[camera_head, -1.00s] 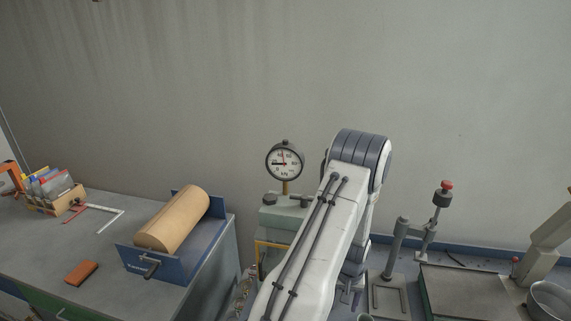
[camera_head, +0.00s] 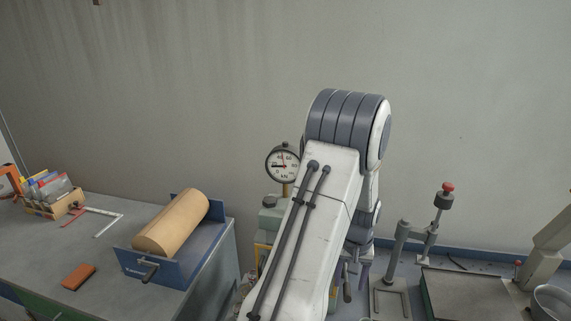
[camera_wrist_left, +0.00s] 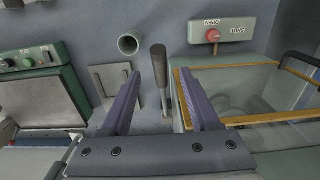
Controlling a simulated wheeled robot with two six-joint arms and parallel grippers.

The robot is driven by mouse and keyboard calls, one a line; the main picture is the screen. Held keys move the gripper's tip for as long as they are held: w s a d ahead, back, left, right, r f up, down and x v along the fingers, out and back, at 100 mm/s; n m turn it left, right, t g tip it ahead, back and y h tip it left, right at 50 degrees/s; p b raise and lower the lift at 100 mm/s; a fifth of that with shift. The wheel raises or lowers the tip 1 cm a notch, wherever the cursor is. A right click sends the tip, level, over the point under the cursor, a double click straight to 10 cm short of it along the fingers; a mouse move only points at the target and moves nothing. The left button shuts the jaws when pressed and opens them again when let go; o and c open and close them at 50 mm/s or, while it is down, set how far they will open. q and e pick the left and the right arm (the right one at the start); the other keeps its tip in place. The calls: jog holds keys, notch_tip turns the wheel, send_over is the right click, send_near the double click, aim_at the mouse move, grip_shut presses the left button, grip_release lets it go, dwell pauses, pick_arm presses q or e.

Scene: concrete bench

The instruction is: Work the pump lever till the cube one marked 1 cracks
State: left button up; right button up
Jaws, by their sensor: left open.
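My left gripper (camera_wrist_left: 158,75) is open in the left wrist view. The dark-handled pump lever (camera_wrist_left: 158,62) stands between its two purple fingers, with a gap on either side. In the head view my white left arm hides most of the press, and a dark handle (camera_head: 347,286) shows beside the purple fingers (camera_head: 363,268). The round gauge (camera_head: 283,163), marked kN, stands above the press, with a black needle pointing left and a red one up. The cube marked 1 is not visible in either view. My right gripper is not in view.
The left wrist view shows a red knob (camera_wrist_left: 213,35) on a labelled valve block, a yellow-edged guard (camera_wrist_left: 182,100) and an open tube (camera_wrist_left: 128,44). In the head view a blue roll holder (camera_head: 190,262) is left, and a red-topped stand (camera_head: 443,203) right.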

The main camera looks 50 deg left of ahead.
pick_arm(q)
notch_tip(320, 180, up, 6)
jog(key=p, duration=0.4)
jog(key=shift+f, duration=0.1)
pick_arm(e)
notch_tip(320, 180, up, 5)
pick_arm(q)
jog(key=s+d+r+m+b, duration=0.2)
jog(key=d+m, duration=0.1)
jog(key=d, duration=0.5)
jog(key=s+d+r+m+b, duration=0.1)
jog(key=s+d+m+b, duration=0.15)
jog(key=d, duration=0.55)
jog(key=s+d+m+b, duration=0.2)
jog(key=s+d+m, duration=0.2)
jog(key=s, duration=0.4)
jog(key=s+d+r+m+h+b, duration=0.1)
jog(key=s+d+m+b, duration=0.1)
jog(key=s+d+m, duration=0.3)
jog(key=s+d, duration=0.1)
jog(key=s, duration=0.3)
jog(key=shift+r, duration=0.15)
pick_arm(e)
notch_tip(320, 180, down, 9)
